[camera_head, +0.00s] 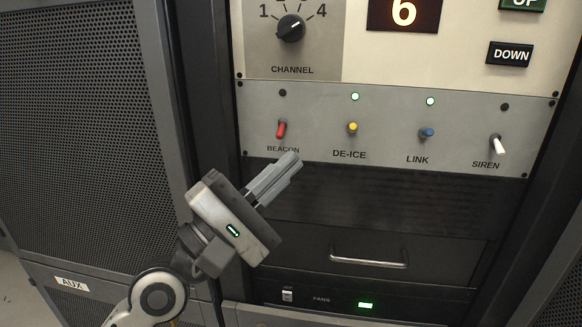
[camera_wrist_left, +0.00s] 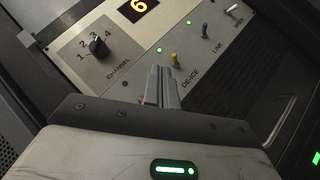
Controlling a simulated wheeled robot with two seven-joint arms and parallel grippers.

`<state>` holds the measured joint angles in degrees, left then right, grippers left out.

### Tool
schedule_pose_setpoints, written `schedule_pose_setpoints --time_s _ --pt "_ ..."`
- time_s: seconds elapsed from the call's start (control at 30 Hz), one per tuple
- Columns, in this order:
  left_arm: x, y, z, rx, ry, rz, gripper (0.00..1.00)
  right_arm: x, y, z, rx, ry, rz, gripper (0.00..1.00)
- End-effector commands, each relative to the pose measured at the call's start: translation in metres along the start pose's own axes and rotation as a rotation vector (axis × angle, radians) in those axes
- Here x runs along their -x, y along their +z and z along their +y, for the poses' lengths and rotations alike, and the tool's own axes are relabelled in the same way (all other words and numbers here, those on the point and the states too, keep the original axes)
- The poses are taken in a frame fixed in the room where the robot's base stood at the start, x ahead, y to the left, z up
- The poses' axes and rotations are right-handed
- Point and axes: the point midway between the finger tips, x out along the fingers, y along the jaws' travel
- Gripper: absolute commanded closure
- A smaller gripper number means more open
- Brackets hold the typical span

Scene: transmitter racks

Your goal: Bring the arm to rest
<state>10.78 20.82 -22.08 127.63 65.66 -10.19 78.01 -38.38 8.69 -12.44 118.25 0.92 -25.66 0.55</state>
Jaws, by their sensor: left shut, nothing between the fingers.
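My left gripper (camera_head: 290,168) is shut and empty, in front of the rack just below the switch panel (camera_head: 320,104). Its fingers point up and to the right, below the BEACON and DE-ICE labels. In the left wrist view the shut fingers (camera_wrist_left: 160,84) cover most of the red BEACON switch, of which a bit of red shows at their left. No contact with the panel can be made out. My left arm (camera_head: 158,297) comes in from the lower left. My right gripper does not show.
The panel has a red switch (camera_head: 281,129), a yellow switch (camera_head: 352,127), a blue switch (camera_head: 427,133) and a white switch (camera_head: 499,145). Green lamps are lit above DE-ICE and LINK. Above are the CHANNEL knob (camera_head: 291,28) and a display (camera_head: 404,13) reading 6. A drawer handle (camera_head: 368,257) protrudes below.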

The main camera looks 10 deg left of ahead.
Motion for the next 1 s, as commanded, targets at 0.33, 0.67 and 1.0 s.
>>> schedule_pose_setpoints --time_s 0.33,0.67,1.0 --pt "0.002 -0.001 -0.002 -0.010 -0.005 0.006 1.00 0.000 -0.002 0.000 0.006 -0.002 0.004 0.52" --pt "0.094 -0.063 -0.131 -0.694 -0.412 0.227 1.00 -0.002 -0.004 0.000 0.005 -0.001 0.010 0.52" --pt "0.278 -0.074 -0.260 -1.434 -1.186 -0.014 1.00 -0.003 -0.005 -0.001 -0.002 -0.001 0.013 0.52"
